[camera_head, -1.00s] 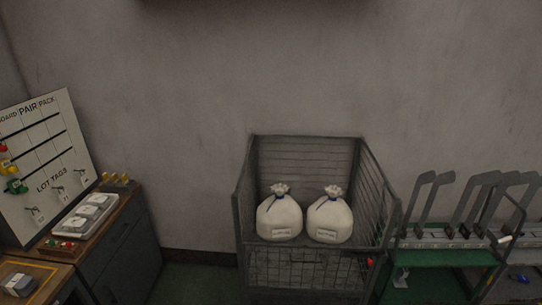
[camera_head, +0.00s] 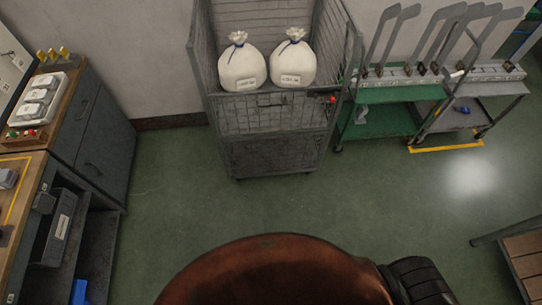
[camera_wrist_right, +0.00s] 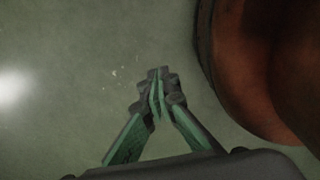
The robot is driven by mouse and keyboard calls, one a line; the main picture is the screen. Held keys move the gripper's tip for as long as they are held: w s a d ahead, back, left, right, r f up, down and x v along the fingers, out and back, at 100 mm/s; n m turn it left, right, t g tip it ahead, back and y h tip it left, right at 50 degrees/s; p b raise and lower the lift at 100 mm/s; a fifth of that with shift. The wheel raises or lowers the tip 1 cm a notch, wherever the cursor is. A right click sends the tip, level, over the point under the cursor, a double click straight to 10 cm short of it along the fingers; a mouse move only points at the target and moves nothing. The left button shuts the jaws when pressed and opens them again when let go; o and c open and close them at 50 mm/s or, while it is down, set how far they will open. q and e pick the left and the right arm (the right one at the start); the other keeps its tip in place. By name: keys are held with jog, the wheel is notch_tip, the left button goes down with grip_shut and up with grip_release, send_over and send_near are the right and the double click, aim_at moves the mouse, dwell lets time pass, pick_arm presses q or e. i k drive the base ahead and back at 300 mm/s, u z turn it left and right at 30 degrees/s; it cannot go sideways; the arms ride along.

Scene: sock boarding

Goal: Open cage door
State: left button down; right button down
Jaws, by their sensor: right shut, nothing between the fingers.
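A grey wire-mesh cage (camera_head: 222,160) stands on castors against the wall in the head view. Its upper front is open, and a mesh door panel (camera_head: 262,116) closes the lower front. A small red piece (camera_head: 332,99) shows at the door's right side. Two white tied bags with labels sit inside, the left bag (camera_head: 241,66) and the right bag (camera_head: 293,62). My right gripper (camera_wrist_right: 157,78) is shut and empty over bare floor in the right wrist view. It is away from the cage. My left gripper is in neither view.
A green cart (camera_head: 378,121) and a grey cart (camera_head: 470,112) with upright boards stand right of the cage. A cabinet (camera_head: 100,130) and workbench stand left. A wooden pallet-like platform (camera_head: 525,262) lies at lower right. Green floor before the cage is clear.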

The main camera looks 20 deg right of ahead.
aim_at(325, 133)
jog(key=z, duration=0.05)
jog(key=k, duration=1.05)
jog(key=u, duration=0.8)
jog(key=i, duration=1.1)
jog(key=z, duration=0.55)
